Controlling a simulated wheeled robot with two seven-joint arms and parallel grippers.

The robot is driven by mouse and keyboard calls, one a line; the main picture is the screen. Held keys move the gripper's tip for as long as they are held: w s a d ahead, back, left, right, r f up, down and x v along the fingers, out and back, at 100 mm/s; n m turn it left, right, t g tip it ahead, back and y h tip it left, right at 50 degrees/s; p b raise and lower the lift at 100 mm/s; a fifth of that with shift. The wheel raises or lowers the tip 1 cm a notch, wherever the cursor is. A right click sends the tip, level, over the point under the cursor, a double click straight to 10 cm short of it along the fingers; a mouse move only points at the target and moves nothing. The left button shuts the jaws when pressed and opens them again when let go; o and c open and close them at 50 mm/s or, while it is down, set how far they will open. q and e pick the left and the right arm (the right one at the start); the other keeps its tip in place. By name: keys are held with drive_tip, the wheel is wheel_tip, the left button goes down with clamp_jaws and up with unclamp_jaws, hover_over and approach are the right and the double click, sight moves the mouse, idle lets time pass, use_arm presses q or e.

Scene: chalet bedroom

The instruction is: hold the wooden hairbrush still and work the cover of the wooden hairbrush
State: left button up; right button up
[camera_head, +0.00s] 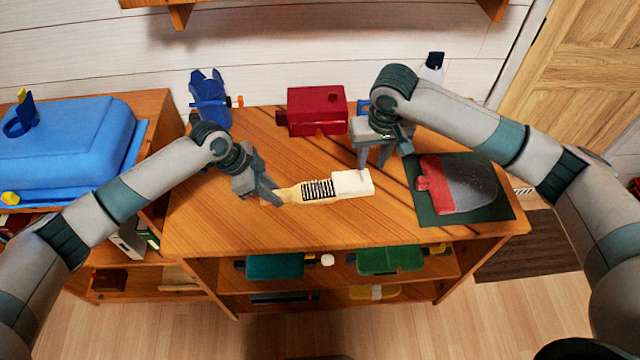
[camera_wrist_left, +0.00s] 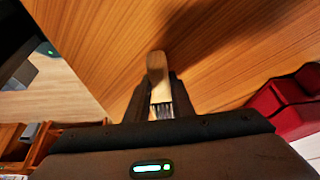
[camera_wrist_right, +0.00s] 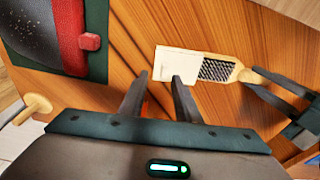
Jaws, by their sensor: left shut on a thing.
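The wooden hairbrush (camera_head: 290,194) lies across the middle of the tabletop, handle to the left, with dark bristles showing. Its white cover (camera_head: 352,183) sits over the right end of the head, leaving part of the bristles bare. My left gripper (camera_head: 275,196) is shut on the handle, which also shows in the left wrist view (camera_wrist_left: 157,70). My right gripper (camera_head: 374,160) is open and empty, behind and above the cover. In the right wrist view its two fingers are apart, just short of the cover (camera_wrist_right: 178,62).
A dark green mat (camera_head: 507,209) with a red and grey object (camera_head: 462,186) lies right of the brush. A red box (camera_head: 318,110) and a blue object (camera_head: 208,98) stand at the back. A large blue case (camera_head: 70,135) is at left. The front tabletop is clear.

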sight(364, 174)
drive_tip(key=shift+c, duration=0.2)
drive_tip(key=r, duration=0.4)
drive_tip(key=shift+s+a, duration=0.35)
drive_tip(key=shift+a, duration=0.05)
drive_tip(key=shift+f, duration=0.2)
drive_tip(key=shift+w+f, duration=0.25)
drive_tip(key=shift+f, duration=1.35)
drive_tip(key=shift+w+f, duration=0.25)
drive_tip(key=shift+f, duration=1.35)
drive_tip(key=shift+w+f, duration=0.25)
drive_tip(key=shift+f, duration=1.35)
drive_tip(key=shift+c, duration=0.7)
clamp_jaws()
